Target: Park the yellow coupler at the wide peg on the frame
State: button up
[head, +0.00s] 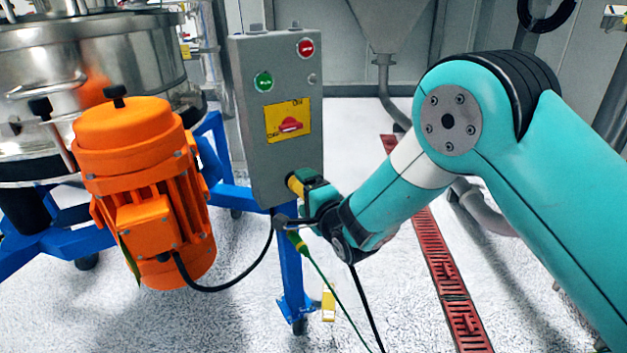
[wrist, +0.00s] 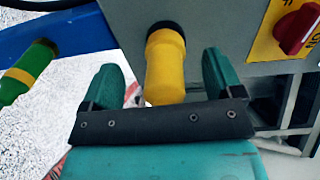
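The yellow coupler (wrist: 165,72) has a black end and sits against the lower part of the grey control box (wrist: 215,22). In the head view a bit of its yellow body (head: 295,184) shows at the box's lower right edge. My gripper (wrist: 160,85) is open, with one green finger on each side of the coupler and a visible gap to both. In the head view my gripper (head: 308,187) is beside the box and partly hides the coupler. The blue frame (head: 290,270) stands below the box. I cannot make out the wide peg on it.
A green coupler with a yellow band (wrist: 28,72) is at the left of the wrist view, near the blue frame. A green cable (head: 335,295) and a black cable (head: 368,310) hang below my gripper. An orange motor (head: 150,190) is left of the box.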

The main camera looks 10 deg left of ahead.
jog(key=shift+w+a+r+t, duration=0.25)
jog(key=shift+w+r+t, duration=0.05)
jog(key=shift+w+r, duration=0.5)
jog(key=shift+s+d+f, duration=0.25)
jog(key=shift+s+d, duration=0.05)
jog(key=shift+s, duration=0.1)
jog(key=s, duration=0.1)
jog(key=s+d+f+b, duration=0.1)
jog(key=s+f, duration=0.1)
jog(key=shift+s+d+b, duration=0.2)
jog(key=shift+s+b, duration=0.1)
jog(key=r+b+v, duration=0.1)
jog(key=b+v, duration=1.1)
jog(key=v, duration=0.2)
jog(key=shift+d+r, duration=0.35)
jog(key=shift+d, duration=0.05)
jog(key=shift+w, duration=0.1)
